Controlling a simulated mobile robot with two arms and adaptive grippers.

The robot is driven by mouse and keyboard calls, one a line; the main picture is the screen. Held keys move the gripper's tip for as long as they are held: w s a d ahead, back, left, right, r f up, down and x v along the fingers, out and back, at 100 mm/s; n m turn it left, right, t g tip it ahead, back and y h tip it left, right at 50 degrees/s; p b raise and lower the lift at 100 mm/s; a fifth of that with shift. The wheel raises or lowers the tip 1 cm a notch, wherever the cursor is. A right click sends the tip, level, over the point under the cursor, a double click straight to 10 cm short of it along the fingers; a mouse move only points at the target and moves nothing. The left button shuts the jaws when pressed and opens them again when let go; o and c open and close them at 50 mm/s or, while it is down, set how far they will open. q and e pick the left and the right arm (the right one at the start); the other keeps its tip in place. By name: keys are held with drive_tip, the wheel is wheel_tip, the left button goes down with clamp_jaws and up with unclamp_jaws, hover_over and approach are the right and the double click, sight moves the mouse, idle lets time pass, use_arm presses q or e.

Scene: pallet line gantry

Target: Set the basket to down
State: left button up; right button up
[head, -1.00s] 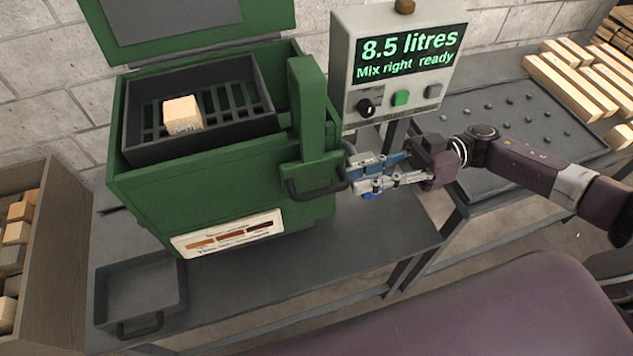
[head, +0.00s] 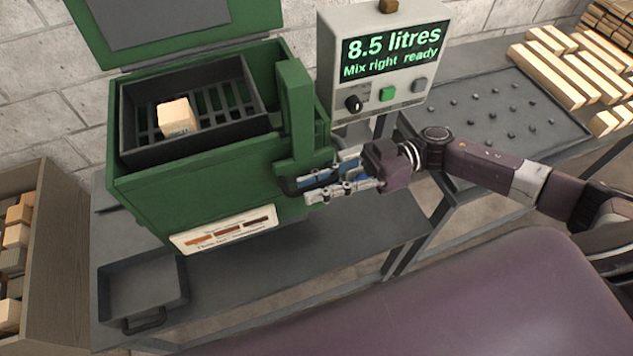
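The dark slatted basket (head: 222,143) sits high in the open green tank (head: 215,190), near its rim. A pale wooden block (head: 177,117) lies in the basket. A green upright slide with a dark handle (head: 291,186) is on the tank's right side. My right gripper (head: 306,188) is at this handle, its fingers on either side of it and apart. Whether the fingers touch the handle is hard to tell. My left gripper is not in view.
A control box (head: 383,62) reads "8.5 litres, Mix right, ready". An empty grey tray (head: 143,288) lies front left on the bench. A wooden crate of blocks (head: 45,250) stands at far left. A studded rack with timber (head: 500,112) is at right.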

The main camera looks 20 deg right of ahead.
drive_tip(key=shift+c, duration=0.7)
clamp_jaws()
wheel_tip(320, 180, down, 14)
drive_tip(key=b, duration=0.8)
drive_tip(key=shift+r+b, duration=0.2)
drive_tip(key=shift+b, duration=0.2)
drive_tip(key=shift+s+f, duration=0.1)
